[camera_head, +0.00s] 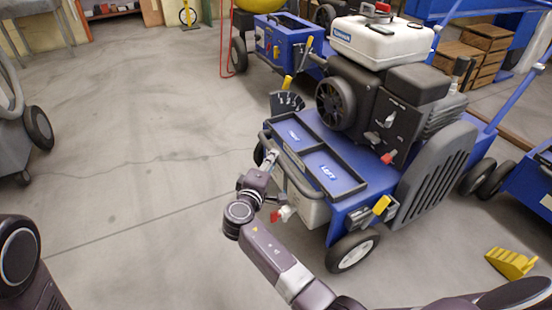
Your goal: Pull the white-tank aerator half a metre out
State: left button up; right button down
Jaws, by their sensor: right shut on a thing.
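The white-tank aerator (335,165) is a blue wheeled machine with a black engine and a white tank (380,42) on top. It stands right of centre in the head view. A grey tube handle (293,183) runs across its front. My right gripper (271,160) is at the left part of this handle and is shut on it; the fingertips are small and partly hidden. My left arm shows only at the lower left edge, and its gripper is out of view.
Another blue machine (285,42) stands close behind, and a blue one (532,185) stands at the right edge. A yellow wheel chock (511,263) lies on the floor at the right. A grey wheeled machine (15,130) is at the left. The floor between is clear.

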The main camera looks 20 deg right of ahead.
jog(key=shift+w+d+f, duration=0.1)
jog(key=shift+d+f, duration=0.05)
jog(key=shift+d, duration=0.15)
jog(key=c, duration=2.1)
grip_release()
jog(key=shift+f, duration=0.1)
jog(key=shift+o, duration=1.1)
jog(key=shift+d+f, duration=0.1)
jog(key=v, duration=0.7)
